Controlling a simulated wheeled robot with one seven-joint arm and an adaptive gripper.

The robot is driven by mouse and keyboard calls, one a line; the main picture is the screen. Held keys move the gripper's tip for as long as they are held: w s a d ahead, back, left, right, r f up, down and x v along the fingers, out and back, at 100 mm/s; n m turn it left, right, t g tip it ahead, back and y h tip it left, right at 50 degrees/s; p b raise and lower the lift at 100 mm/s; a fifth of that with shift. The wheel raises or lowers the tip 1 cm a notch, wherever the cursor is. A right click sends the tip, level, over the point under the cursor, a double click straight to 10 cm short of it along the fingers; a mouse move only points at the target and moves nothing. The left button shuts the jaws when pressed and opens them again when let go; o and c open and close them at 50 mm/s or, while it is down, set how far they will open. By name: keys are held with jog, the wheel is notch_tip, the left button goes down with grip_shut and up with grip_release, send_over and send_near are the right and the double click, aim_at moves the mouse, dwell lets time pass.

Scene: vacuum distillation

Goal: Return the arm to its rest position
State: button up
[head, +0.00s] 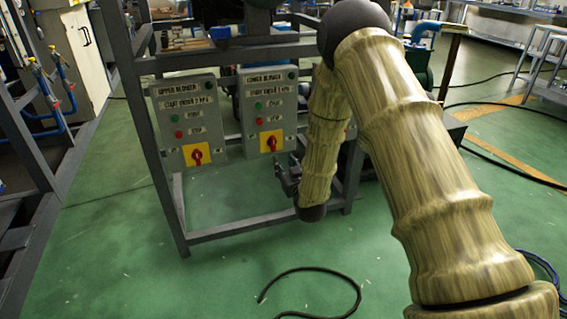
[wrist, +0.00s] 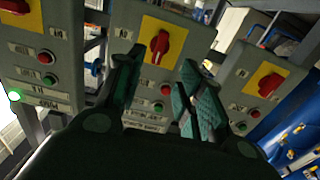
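My arm (head: 410,150), with a bamboo-like surface, reaches from the lower right up to a dark joint and then down in front of the steel frame. My gripper (head: 288,178) is small and partly hidden at the arm's lower end, near the lower right of the second control box. In the wrist view my gripper (wrist: 160,62) shows two dark green fingers spread apart with nothing between them. A control box (wrist: 148,85) with a red knob (wrist: 159,46) is behind the fingers. I cannot tell the exact gap between fingers and box.
The steel frame (head: 240,226) carries the upper blower box (head: 188,120) and the lower blower box (head: 268,110), both with red knobs on yellow plates. A black cable (head: 335,275) lies on the green floor. Open floor (head: 110,240) shows at the left.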

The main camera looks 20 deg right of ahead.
jog(key=s+a+f+g, duration=0.3)
jog(key=s+f+g, duration=0.4)
jog(key=s+f, duration=1.25)
jog(key=s+a+f+g, duration=0.1)
jog(key=s+f+g, duration=0.3)
jog(key=s, duration=0.8)
jog(key=s+a+f+g, duration=0.1)
jog(key=s+f+g, duration=0.25)
jog(key=s, duration=0.85)
jog(key=s+f+g, duration=0.3)
jog(key=s+f, duration=0.2)
jog(key=s, duration=0.7)
notch_tip(320, 180, up, 27)
jog(key=p, duration=2.6)
jog(key=shift+a+f+m, duration=0.15)
jog(key=shift+a+m, duration=0.05)
jog(key=shift+m, duration=0.1)
jog(key=shift+g, duration=0.25)
